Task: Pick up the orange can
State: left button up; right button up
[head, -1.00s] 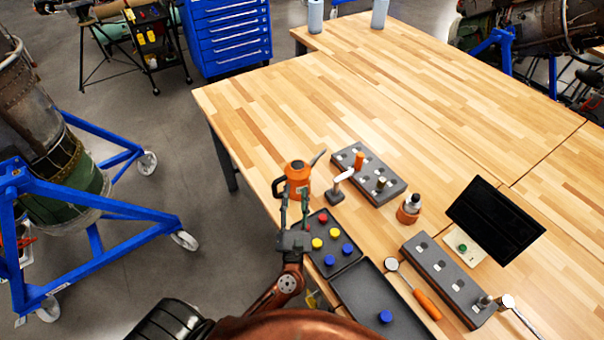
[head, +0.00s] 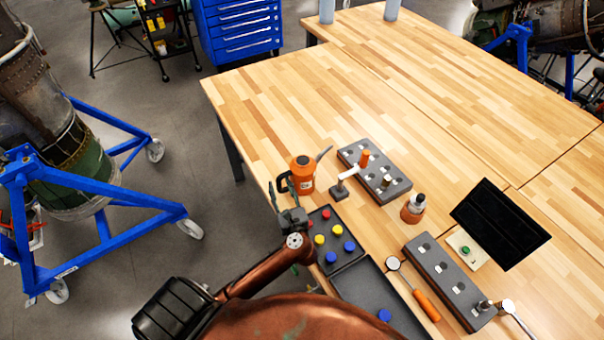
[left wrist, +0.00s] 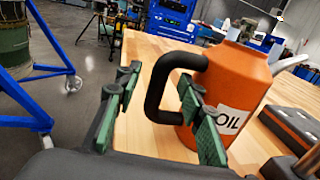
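The orange can (head: 304,178) stands upright near the left edge of the wooden table, its spout pointing right. In the left wrist view the can (left wrist: 240,75) shows an OIL label and a black loop handle (left wrist: 154,88) facing my gripper. My left gripper (head: 281,190) is open at the can's handle side, just off the table edge. In the left wrist view the handle appears between the two green fingers of my left gripper (left wrist: 162,108); I cannot tell whether they touch it. My right gripper is not in view.
A tray with red, yellow and blue knobs (head: 324,262) lies just right of my left arm. A grey block (head: 352,153) with an orange-topped piece and a white-handled tool stand right of the can. A small orange bottle (head: 412,210) is farther right.

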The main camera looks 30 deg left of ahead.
pick_arm(q)
jog(key=shift+w+a, duration=0.25)
jog(key=shift+a, duration=0.1)
jog(key=shift+c, duration=0.2)
grip_shut()
dwell(0.4)
